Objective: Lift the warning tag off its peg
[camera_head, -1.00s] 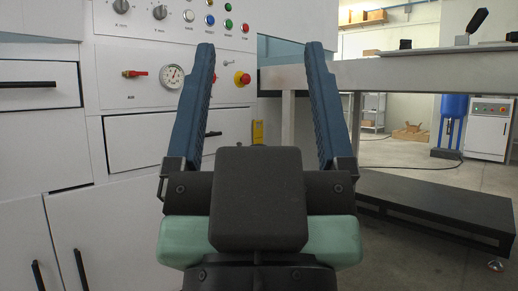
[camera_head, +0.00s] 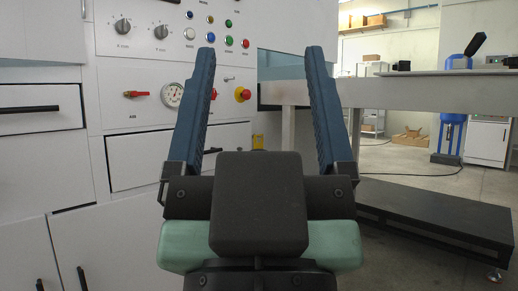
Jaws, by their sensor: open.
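My gripper (camera_head: 260,52) is open and empty, its two long blue fingers spread apart and pointing away from me. A small yellow item (camera_head: 258,142), which may be the warning tag, shows beyond and between the fingers, just above the gripper's dark body. It appears upright at the right edge of the white cabinet. Its lower part is hidden behind my gripper, and it is too small to read. I cannot make out its peg. The gripper is apart from it.
Drawers with dark handles lie below. A grey table (camera_head: 420,92) stands at right, with a low black platform (camera_head: 430,212) under it. Floor shows further back.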

